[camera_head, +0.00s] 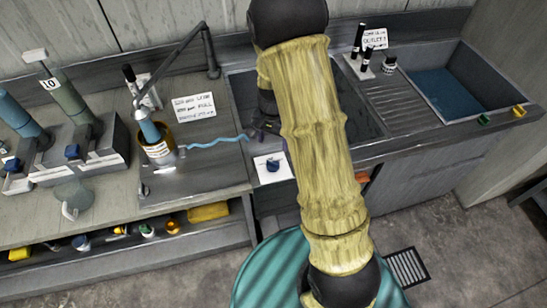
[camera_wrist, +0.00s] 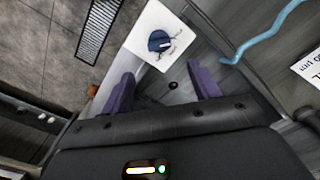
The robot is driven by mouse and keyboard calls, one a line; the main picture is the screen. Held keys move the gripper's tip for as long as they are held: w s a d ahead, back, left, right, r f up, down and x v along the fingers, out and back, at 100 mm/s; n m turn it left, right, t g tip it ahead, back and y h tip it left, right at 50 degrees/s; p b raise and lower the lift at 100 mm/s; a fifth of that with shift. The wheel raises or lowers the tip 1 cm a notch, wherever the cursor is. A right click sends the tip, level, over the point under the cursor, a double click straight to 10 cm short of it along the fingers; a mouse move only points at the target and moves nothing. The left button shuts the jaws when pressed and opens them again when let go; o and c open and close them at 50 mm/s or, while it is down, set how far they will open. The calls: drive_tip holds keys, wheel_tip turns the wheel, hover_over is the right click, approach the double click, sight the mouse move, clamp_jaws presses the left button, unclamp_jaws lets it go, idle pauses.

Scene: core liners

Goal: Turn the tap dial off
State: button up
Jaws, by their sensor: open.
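The tap dial (camera_head: 272,164) is a small dark blue knob on a white square plate (camera_head: 262,174) at the front edge of the counter. In the wrist view the dial (camera_wrist: 159,41) sits on its white plate (camera_wrist: 151,26), with a pale bar across the knob and dark markings beside it. My gripper (camera_wrist: 161,84) is open, its two purple fingers apart and empty. The dial lies beyond the fingertips, roughly between them, and does not look touched. In the head view my arm covers much of the gripper, which is above and left of the dial.
A wavy blue hose (camera_head: 215,142) runs from an orange-banded container (camera_head: 156,150) towards the sink (camera_head: 350,110). A written card (camera_head: 194,106) lies behind it. A blue-filled basin (camera_head: 445,90) is at the right. A floor grate (camera_head: 407,267) lies below the counter.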

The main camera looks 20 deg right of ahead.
sight(273, 161)
wheel_tip(273, 161, down, 11)
drive_tip(key=shift+s+r+p, duration=0.1)
drive_tip(key=shift+r+p, duration=0.1)
drive_tip(key=shift+p, duration=0.8)
drive_tip(key=c, duration=1)
